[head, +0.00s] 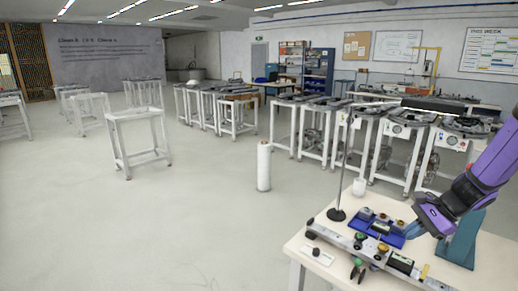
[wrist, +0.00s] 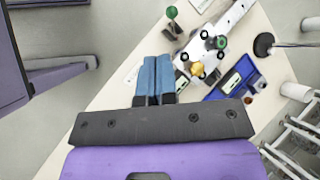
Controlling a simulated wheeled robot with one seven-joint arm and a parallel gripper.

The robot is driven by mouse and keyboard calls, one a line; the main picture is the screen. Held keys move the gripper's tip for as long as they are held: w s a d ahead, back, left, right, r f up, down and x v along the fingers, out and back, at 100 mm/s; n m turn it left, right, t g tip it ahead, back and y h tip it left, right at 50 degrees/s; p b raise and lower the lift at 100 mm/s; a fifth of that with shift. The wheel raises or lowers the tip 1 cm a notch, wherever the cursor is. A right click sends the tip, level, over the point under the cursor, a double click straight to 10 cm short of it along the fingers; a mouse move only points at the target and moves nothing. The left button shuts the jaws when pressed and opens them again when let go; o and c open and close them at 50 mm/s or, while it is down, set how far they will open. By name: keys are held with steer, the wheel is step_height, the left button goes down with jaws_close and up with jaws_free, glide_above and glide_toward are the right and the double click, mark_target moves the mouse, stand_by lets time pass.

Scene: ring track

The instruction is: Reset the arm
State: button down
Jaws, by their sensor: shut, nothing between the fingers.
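My purple arm reaches in from the right in the head view. My gripper (head: 411,232) hangs over the table's right part, with its blue fingers beside the blue tray. In the wrist view my gripper (wrist: 156,62) shows its blue fingers pressed together with nothing held. The white table (head: 308,245) carries a long metal track (head: 340,239) with fittings on it. The blue tray (head: 397,240) with small parts lies behind the track, and it also shows in the wrist view (wrist: 217,94). Whether the fingers touch anything is hard to tell.
A rod stand (head: 337,214) and a white cup (head: 360,187) stand near the table's back edge. Open floor (head: 200,220) lies left; white workbenches (head: 310,115) line the back.

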steer(key=s+a+r+n+h, duration=0.25)
steer(key=a+r+n, duration=0.25)
steer(key=r, duration=0.4)
steer(key=s+a+r+n+t+h, duration=0.1)
steer(key=s+r+n, duration=0.4)
steer(key=s, duration=0.5)
steer(key=s+a+r+n+t+h, duration=0.2)
steer(key=s+a+r+n, duration=0.3)
steer(key=s+r, duration=0.5)
steer(key=shift+a+r+n+h, duration=0.3)
steer(key=shift+a+h, duration=0.2)
steer(key=shift+h, duration=0.35)
